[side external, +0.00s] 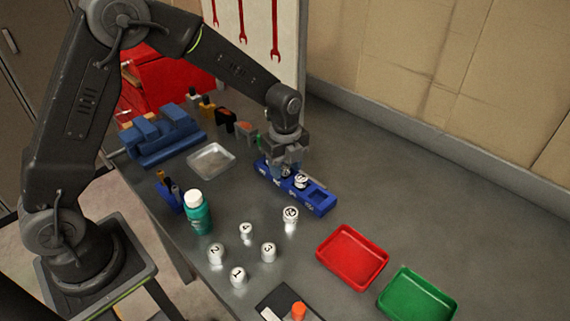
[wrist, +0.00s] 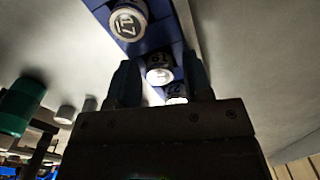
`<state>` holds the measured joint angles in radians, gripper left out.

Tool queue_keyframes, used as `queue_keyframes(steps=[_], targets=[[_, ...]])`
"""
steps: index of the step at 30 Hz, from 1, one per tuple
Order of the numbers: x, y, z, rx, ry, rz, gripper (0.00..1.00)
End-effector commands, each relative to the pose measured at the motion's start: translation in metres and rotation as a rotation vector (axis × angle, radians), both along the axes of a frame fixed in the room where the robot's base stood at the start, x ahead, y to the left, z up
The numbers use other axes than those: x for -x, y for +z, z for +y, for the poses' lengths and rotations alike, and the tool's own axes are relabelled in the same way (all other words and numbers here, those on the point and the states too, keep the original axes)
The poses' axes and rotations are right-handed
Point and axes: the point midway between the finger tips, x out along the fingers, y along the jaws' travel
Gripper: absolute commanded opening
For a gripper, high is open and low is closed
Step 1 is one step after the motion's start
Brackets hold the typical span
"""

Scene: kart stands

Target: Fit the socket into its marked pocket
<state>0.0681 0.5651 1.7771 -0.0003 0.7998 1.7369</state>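A blue socket rack (side external: 321,209) stands on the bench, and it also shows in the wrist view (wrist: 160,39). Its right-end pocket looks empty. A white socket marked 17 (wrist: 128,21) sits on the rack, and it shows in the side view (side external: 301,181). A socket that reads like 19 (wrist: 159,75) and another like 22 (wrist: 177,93) are in line beyond it. My gripper (side external: 287,163) is low over the rack's left and middle part. In the wrist view its fingers (wrist: 161,72) are apart, with sockets visible between them. The pocket mark is not readable.
Several loose white sockets (side external: 269,252) stand at the front, with a larger one (side external: 290,215) nearer the rack. A green bottle (side external: 197,214), metal tray (side external: 212,159), red tray (side external: 352,257) and green tray (side external: 417,296) surround the work. The right rear bench is clear.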

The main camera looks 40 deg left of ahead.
Motion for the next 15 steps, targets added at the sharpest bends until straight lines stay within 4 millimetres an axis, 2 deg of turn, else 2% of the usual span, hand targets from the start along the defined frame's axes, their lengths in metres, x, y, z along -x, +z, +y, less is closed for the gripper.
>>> queue_keyframes(steps=[10,15], targets=[[0.0,0.003,0.0,0.0,0.0,-0.002,0.52],[-0.001,0.023,0.0,0.0,0.0,-0.006,0.52]])
